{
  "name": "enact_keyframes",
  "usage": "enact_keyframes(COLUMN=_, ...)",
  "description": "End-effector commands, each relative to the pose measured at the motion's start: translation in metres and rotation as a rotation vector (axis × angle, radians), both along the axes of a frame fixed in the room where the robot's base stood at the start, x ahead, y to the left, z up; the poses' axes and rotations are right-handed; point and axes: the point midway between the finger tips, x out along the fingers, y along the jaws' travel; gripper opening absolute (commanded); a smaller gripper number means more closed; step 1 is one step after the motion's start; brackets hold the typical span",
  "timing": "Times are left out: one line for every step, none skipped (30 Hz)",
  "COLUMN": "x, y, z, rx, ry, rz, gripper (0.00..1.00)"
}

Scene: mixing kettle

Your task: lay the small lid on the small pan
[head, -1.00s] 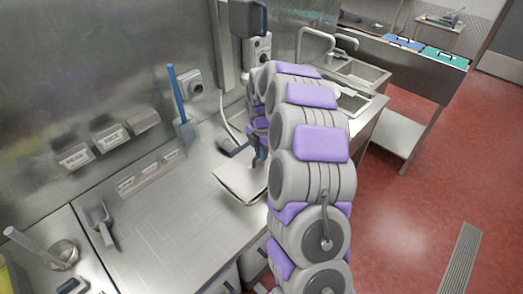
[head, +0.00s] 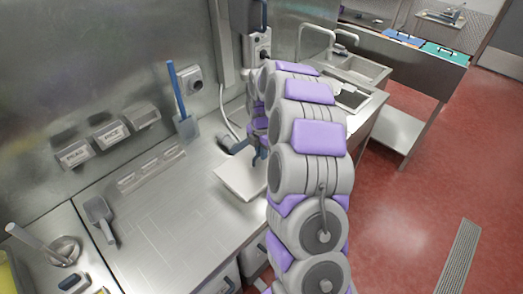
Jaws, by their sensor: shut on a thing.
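My gripper (head: 261,156) is mostly hidden behind my own arm, with dark blue finger parts showing over the worktop. It is shut on a pale, flat, rectangular plate (head: 238,180), which looks like the small lid. The plate lies nearly level, low over or on the steel worktop; I cannot tell which. Its right side and the grip itself are hidden by my arm. I cannot make out the small pan for certain; my arm covers part of the worktop.
The steel worktop (head: 165,215) is clear left of the plate. A grey scoop (head: 98,213) lies farther left. A blue-handled tool (head: 184,126) leans on the back wall. Labelled bins (head: 110,134) line the wall. Sinks (head: 360,72) stand beyond my arm.

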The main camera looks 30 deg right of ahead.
Motion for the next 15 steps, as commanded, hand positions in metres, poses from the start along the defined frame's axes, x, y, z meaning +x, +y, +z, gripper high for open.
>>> enact_keyframes(x=0.0002, y=0.0002, z=0.0, rx=0.0, ry=0.0, rz=0.0, gripper=0.0)
enact_keyframes(x=0.0002, y=0.0001, z=-0.0003, rx=0.0, ry=0.0, rz=0.0, gripper=0.0)
enact_keyframes(x=0.0003, y=0.0, z=-0.0004, rx=-0.001, ry=-0.001, rz=0.0, gripper=0.0)
enact_keyframes(x=0.0003, y=0.0, z=-0.0003, rx=-0.001, ry=-0.001, rz=0.0, gripper=0.0)
enact_keyframes(x=0.0002, y=0.0001, z=-0.0003, rx=0.0, ry=-0.001, rz=0.0, gripper=0.0)
enact_keyframes(x=0.0002, y=0.0001, z=-0.0003, rx=-0.001, ry=-0.001, rz=0.0, gripper=0.14)
enact_keyframes(x=0.0001, y=0.0, z=-0.0003, rx=0.0, ry=-0.001, rz=0.0, gripper=0.17)
enact_keyframes(x=0.0001, y=0.0, z=-0.0003, rx=0.0, ry=-0.001, rz=0.0, gripper=0.2)
enact_keyframes(x=0.0001, y=0.0, z=-0.0004, rx=0.0, ry=0.0, rz=0.0, gripper=0.24)
enact_keyframes(x=0.0001, y=0.0, z=-0.0004, rx=0.0, ry=0.0, rz=0.0, gripper=0.26)
enact_keyframes(x=0.0001, y=0.0001, z=-0.0005, rx=0.0, ry=0.0, rz=0.0, gripper=0.29)
enact_keyframes(x=0.0002, y=0.0002, z=-0.0005, rx=0.0, ry=0.0, rz=0.0, gripper=0.33)
enact_keyframes(x=0.0002, y=0.0002, z=-0.0006, rx=0.0, ry=0.0, rz=0.0, gripper=0.36)
enact_keyframes(x=0.0001, y=0.0001, z=-0.0007, rx=0.0, ry=0.0, rz=0.0, gripper=0.39)
enact_keyframes(x=0.0001, y=0.0001, z=-0.0007, rx=0.001, ry=0.0, rz=0.0, gripper=0.43)
